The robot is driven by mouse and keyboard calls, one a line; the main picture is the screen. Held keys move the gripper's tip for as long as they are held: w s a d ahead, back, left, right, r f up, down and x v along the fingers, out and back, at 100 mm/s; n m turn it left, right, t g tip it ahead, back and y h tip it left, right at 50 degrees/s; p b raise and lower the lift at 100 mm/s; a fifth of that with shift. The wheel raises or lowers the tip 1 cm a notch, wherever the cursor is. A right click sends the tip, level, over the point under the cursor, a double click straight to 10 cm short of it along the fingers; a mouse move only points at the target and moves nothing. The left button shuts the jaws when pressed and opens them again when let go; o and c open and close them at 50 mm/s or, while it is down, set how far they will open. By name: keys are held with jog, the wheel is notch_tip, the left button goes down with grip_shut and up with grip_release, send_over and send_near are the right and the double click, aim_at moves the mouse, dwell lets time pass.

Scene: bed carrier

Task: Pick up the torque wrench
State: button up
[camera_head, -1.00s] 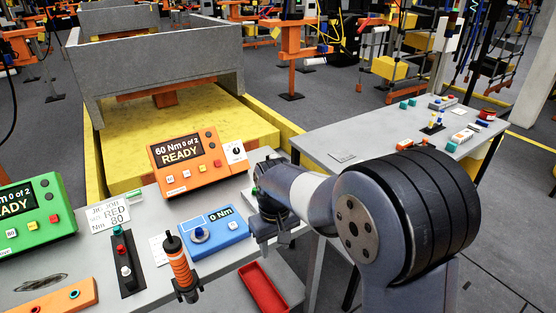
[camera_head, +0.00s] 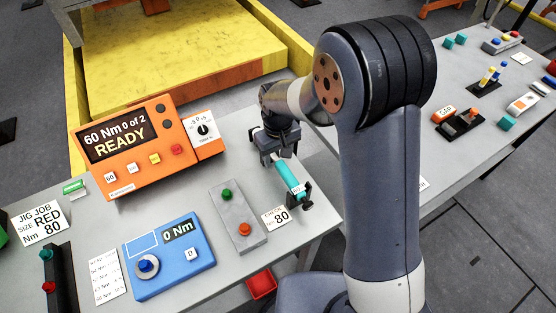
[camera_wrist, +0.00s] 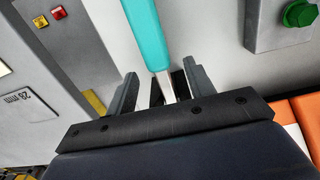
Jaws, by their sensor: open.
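A tool with a teal handle (camera_head: 289,178), which looks like a torque wrench, lies at the right end of the near bench, by a black holder (camera_head: 306,193) and a "CHECK 80" card. My gripper (camera_head: 275,157) is at the far end of this tool. In the wrist view, the teal handle (camera_wrist: 147,35) and its metal shaft run down between the two fingers of my gripper (camera_wrist: 160,88). The fingers are apart, with a gap on each side of the shaft. The shaft's lower end is hidden behind the gripper body.
An orange "60 Nm READY" box (camera_head: 150,150), a blue "0 Nm" tester (camera_head: 170,262) and a grey button box (camera_head: 238,215) stand left of the tool. A red bin (camera_head: 262,284) sits below the bench edge. A second bench (camera_head: 400,165) is to the right.

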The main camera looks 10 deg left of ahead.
aim_at(278, 159)
jog(key=shift+s+f, duration=0.1)
jog(key=shift+f, duration=1.45)
jog(key=shift+c, duration=0.5)
grip_shut()
jog(key=shift+r, duration=0.1)
